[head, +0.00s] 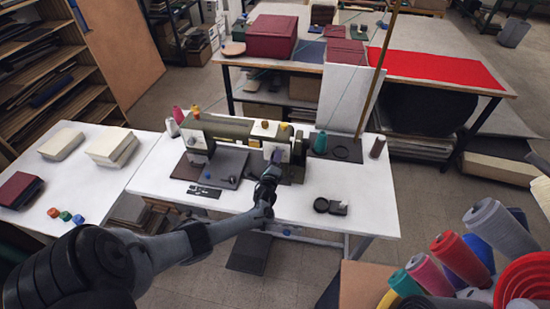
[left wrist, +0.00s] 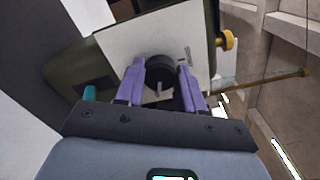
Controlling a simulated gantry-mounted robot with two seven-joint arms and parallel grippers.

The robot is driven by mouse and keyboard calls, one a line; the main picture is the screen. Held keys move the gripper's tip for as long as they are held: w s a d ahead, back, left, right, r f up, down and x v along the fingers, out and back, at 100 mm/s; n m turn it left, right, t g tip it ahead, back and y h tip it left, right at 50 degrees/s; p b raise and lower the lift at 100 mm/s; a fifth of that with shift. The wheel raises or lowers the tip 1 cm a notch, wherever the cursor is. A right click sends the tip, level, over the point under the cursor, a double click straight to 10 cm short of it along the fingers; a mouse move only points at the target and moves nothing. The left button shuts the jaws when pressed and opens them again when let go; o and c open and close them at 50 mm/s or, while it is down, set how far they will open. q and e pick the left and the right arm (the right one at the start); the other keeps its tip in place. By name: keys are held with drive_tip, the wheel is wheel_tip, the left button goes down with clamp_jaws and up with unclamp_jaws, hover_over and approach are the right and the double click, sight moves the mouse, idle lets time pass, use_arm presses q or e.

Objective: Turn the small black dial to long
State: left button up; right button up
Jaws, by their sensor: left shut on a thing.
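The sewing machine (head: 228,128) stands on the white table, olive body with a pale right end panel. My left gripper (head: 277,158) reaches its right end from the front. In the left wrist view the purple fingers of my left gripper (left wrist: 161,82) stand on either side of the small black dial (left wrist: 159,68), shut on it. The dial sits on the machine's white panel (left wrist: 115,62). A small mark line shows on the panel to the right of the dial. Any lettering is too small to read. In the head view the gripper hides the dial. My right gripper is not in view.
Thread spools stand on and behind the machine, with a teal one (head: 320,143) to its right.

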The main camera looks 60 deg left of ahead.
use_arm(q)
drive_tip(key=shift+m, duration=0.9)
drive_tip(key=o, duration=1)
drive_tip(key=shift+o, duration=0.2)
drive_tip(key=shift+s+d, duration=0.1)
drive_tip(key=shift+s+d+p, duration=0.2)
drive_tip(key=shift+p, duration=0.2)
drive_tip(key=p+v, duration=0.2)
drive_tip(key=v, duration=0.8)
